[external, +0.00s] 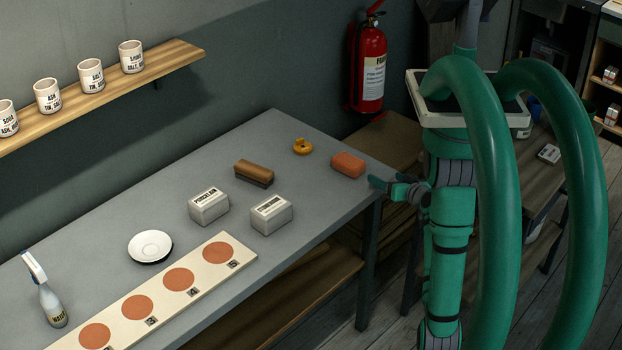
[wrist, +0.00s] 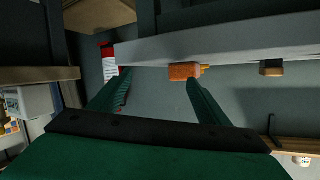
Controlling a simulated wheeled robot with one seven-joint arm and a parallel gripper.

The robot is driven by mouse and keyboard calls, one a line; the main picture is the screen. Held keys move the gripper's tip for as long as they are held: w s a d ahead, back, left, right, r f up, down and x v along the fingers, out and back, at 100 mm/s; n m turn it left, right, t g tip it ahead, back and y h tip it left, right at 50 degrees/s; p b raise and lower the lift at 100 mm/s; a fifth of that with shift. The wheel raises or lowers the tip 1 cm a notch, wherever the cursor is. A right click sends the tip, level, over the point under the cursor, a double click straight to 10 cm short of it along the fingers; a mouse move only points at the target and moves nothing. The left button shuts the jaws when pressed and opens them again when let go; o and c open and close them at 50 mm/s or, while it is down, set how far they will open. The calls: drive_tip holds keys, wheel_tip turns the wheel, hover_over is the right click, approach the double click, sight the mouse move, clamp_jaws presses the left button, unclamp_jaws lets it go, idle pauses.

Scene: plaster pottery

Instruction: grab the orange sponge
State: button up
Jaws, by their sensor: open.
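The orange sponge (external: 348,164) lies on the grey table (external: 300,225) near its far right corner. In the wrist view, which looks upside down, the sponge (wrist: 183,72) shows just beyond the tip of the right-hand finger. My gripper (external: 376,184) is at the table's right edge, a little to the right of the sponge and apart from it. In the wrist view my gripper (wrist: 155,80) has its fingers spread, with nothing between them.
Two labelled white blocks, porcelain (external: 209,210) and another (external: 271,218), stand nearer the front. A fire extinguisher (external: 369,70) hangs on the wall behind.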

sight(353, 162)
drive_tip(key=w+a+r+n+g+y, duration=0.1)
drive_tip(key=n, duration=0.1)
drive_tip(key=w+a+r+n+g+y, duration=0.1)
drive_tip(key=w+a+r+n+y, duration=0.1)
drive_tip(key=a+n, duration=0.1)
drive_tip(key=shift+r+n+g, duration=0.3)
drive_tip(key=shift+g, duration=0.1)
drive_tip(key=shift+s+a+r+n+g+y, duration=0.1)
drive_tip(key=shift+a+r+n+g+y, duration=0.1)
drive_tip(key=shift+a+n+g+y, duration=0.3)
drive_tip(key=x, duration=0.4)
drive_tip(key=shift+w+a+f, duration=0.2)
drive_tip(key=shift+w, duration=0.15)
drive_tip(key=shift+w+d+x, duration=0.1)
drive_tip(key=shift+d+x, duration=0.05)
drive_tip(key=shift+x, duration=1.3)
drive_tip(key=shift+w+d+x, duration=0.15)
drive_tip(key=shift+x, duration=1.25)
drive_tip(key=shift+f, duration=0.15)
